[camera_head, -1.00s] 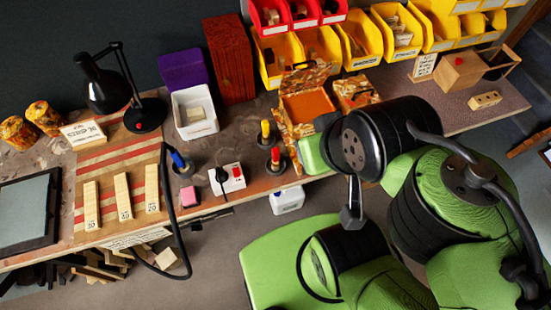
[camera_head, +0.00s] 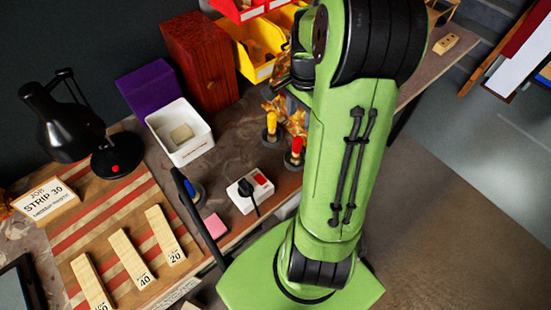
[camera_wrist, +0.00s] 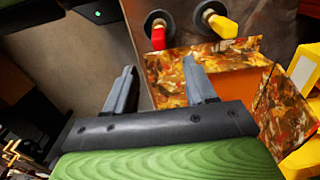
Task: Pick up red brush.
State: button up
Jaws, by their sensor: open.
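The red brush (camera_head: 296,148) stands upright in a dark round base near the bench's front edge, just left of my arm in the head view. It also shows at the top of the wrist view (camera_wrist: 158,36), beyond the fingertips. My gripper (camera_wrist: 160,66) is open and empty, with its two fingers spread and apart from the brush. In the head view my arm hides most of the gripper. A yellow brush (camera_head: 271,124) stands close by the red one, and also shows to its right in the wrist view (camera_wrist: 222,26).
A marbled box with an orange inside (camera_wrist: 230,85) lies close beyond my fingers. A white switch box (camera_head: 250,191), a blue-handled piece (camera_head: 192,189) and a pink block (camera_head: 215,226) stand left of the red brush. A white bin (camera_head: 180,132) and black lamp (camera_head: 75,125) are farther back.

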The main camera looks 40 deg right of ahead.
aim_at(297, 149)
notch_tip(297, 149, down, 16)
jog(key=b, duration=0.4)
jog(key=shift+s+r, duration=0.1)
jog(key=shift+r, duration=0.15)
jog(key=shift+c, duration=0.4)
jog(key=shift+r, duration=0.1)
jog(key=c, duration=0.9)
notch_tip(297, 149, up, 10)
jog(key=p, duration=0.2)
jog(key=shift+p, duration=0.35)
